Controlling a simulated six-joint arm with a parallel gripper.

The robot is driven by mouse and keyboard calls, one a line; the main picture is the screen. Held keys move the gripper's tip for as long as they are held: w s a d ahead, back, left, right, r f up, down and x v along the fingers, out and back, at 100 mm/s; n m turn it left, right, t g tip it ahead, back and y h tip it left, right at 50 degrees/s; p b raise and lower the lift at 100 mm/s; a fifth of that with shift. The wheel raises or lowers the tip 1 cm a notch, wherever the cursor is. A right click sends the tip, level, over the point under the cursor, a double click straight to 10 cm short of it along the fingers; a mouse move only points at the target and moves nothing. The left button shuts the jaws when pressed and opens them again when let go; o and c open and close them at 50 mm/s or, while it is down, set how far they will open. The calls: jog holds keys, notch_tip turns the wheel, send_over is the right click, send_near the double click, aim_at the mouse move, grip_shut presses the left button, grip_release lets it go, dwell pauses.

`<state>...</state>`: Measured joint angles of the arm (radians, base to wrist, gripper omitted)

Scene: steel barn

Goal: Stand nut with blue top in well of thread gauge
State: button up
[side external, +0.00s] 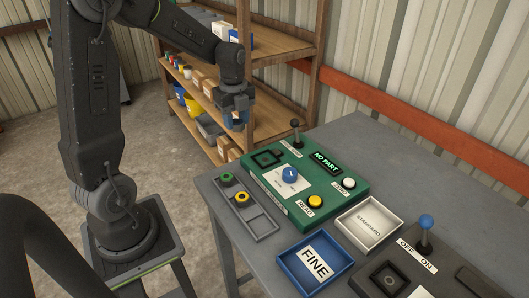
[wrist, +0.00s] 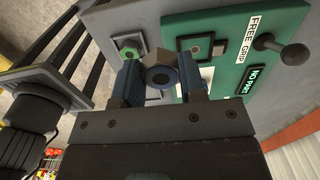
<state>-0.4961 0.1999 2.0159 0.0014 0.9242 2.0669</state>
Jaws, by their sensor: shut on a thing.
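My gripper (side external: 236,108) is raised in the air above and behind the left back corner of the table. In the wrist view its blue-padded fingers (wrist: 160,85) are shut on a hex nut (wrist: 160,70) with a dark round hole. Blue shows around that hole. In the side view the nut is mostly hidden by the fingers. The green thread gauge (side external: 330,195) sits on the table, and its black-framed square well (side external: 267,158) is at its back left. The well also shows in the wrist view (wrist: 203,46), to the right of the nut, and looks empty.
A grey rack (side external: 262,225) holds a green-topped nut (side external: 227,178) and a yellow-topped nut (side external: 242,197). The gauge's lever (side external: 296,130) stands up beside the well; its display reads NO PART. A blue FINE tray (side external: 315,264), white STANDARD tray (side external: 370,222) and OFF/ON lever (side external: 426,230) stand in front.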

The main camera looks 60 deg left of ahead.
send_over(264, 158)
notch_tip(264, 158, down, 5)
jog(key=shift+d+r, duration=0.1)
jog(key=shift+f, duration=2)
jog(key=o, duration=1)
jog(key=shift+f, duration=0.1)
jog(key=shift+c, duration=0.2)
